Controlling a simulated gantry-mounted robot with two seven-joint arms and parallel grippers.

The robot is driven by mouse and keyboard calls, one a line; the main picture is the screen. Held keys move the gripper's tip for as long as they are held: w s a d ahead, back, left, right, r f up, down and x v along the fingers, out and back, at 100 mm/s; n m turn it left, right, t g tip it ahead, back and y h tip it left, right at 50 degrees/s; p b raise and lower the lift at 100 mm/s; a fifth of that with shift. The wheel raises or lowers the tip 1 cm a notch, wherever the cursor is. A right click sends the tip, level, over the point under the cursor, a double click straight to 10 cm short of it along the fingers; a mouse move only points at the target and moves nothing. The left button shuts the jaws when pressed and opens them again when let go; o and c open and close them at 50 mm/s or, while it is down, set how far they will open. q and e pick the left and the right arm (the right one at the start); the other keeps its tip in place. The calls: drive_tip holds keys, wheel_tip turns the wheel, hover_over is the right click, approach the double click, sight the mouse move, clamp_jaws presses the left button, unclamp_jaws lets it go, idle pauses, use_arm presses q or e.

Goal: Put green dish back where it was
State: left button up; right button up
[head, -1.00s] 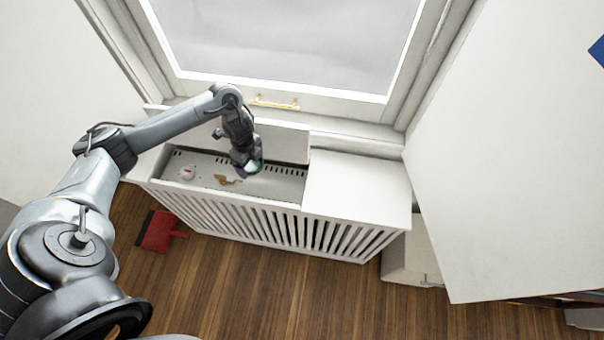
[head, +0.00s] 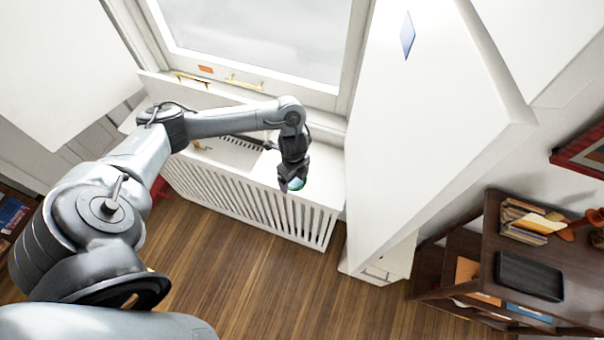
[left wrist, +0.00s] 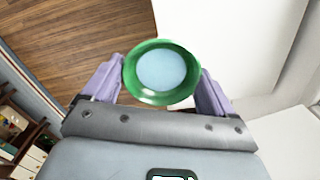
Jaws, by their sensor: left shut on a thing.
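The green dish (left wrist: 134,92) is a small round bowl with a green rim and a pale blue inside. In the left wrist view it sits between the two purple fingers of my left gripper (left wrist: 160,88), which is shut on it. In the head view my left gripper (head: 291,184) holds the dish (head: 298,184) over the front right part of the white radiator cover (head: 260,208). My right gripper is not in view.
The radiator cover's open compartment (head: 225,150) lies left of the gripper. A white wall block (head: 400,130) stands close to its right. A dark wooden desk (head: 490,250) with papers and a black tray (head: 528,276) is at the right. Wooden floor (head: 240,270) is clear in front.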

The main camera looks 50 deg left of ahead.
use_arm(q)
drive_tip(key=shift+w+d+r, duration=0.35)
drive_tip(key=shift+d+r, duration=0.05)
drive_tip(key=shift+r, duration=0.1)
drive_tip(key=shift+w+a, duration=0.2)
drive_tip(key=a, duration=0.1)
drive_tip(key=a+f+b, duration=0.1)
drive_tip(key=a, duration=0.1)
drive_tip(key=shift+a+f, duration=0.2)
drive_tip(key=shift+f, duration=0.1)
drive_tip(key=a+f+b, duration=0.1)
drive_tip(key=a, duration=0.1)
drive_tip(key=w+a+f+b, duration=0.1)
drive_tip(key=a+f+b, duration=0.2)
drive_tip(key=a, duration=0.2)
drive_tip(key=shift+w+f, duration=0.15)
drive_tip(key=shift+w, duration=0.1)
drive_tip(key=shift+w+a+f+b, duration=0.1)
drive_tip(key=shift+a+f+b, duration=0.1)
drive_tip(key=shift+a+b, duration=0.3)
drive_tip(key=shift+a+f, duration=0.1)
drive_tip(key=shift+f, duration=0.3)
wheel_tip(320, 180, down, 3)
drive_tip(key=shift+r+b, duration=0.1)
drive_tip(key=shift+b, duration=0.75)
drive_tip(key=shift+f, duration=0.25)
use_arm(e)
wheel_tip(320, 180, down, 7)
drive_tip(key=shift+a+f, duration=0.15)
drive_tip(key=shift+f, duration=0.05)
